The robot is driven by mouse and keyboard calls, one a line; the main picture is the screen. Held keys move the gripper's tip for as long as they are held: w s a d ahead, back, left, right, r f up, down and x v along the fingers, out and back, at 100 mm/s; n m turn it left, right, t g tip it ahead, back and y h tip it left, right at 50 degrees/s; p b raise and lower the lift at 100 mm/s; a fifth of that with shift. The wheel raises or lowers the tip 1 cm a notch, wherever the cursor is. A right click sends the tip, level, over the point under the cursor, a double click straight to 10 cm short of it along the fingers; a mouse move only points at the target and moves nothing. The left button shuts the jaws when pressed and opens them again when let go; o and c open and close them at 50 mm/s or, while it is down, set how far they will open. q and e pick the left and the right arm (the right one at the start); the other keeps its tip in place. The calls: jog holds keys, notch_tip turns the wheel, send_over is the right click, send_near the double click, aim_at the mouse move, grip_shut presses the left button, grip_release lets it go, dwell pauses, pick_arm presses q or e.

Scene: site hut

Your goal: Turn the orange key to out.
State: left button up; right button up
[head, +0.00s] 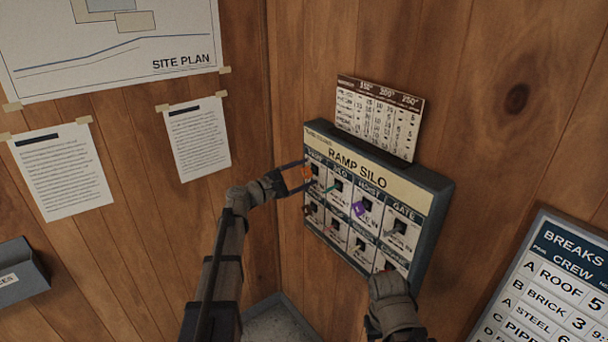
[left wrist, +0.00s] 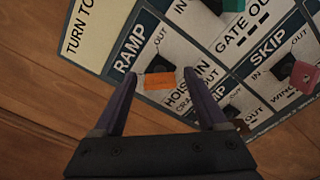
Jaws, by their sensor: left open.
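The orange key (head: 307,173) sits at the upper left of the key panel (head: 437,215) headed RAMP SILO. In the left wrist view its flat orange tag (left wrist: 158,81) lies beside the RAMP label, with the words OUT and IN near it. I cannot tell for sure which word it points to. My left gripper (head: 297,178) is open, one finger on each side of the orange tag, with gaps showing between finger and tag in the left wrist view (left wrist: 159,78). My right gripper (head: 388,275) is at the panel's lower edge, its fingers mostly hidden.
Other keys stand close by on the panel, among them a purple one (head: 359,209) and a green one (head: 330,188). A number chart (head: 378,115) is above the panel. A BREAKS CREW board (head: 545,290) is at the lower right.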

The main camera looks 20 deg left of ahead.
pick_arm(q)
grip_shut()
dwell(0.6)
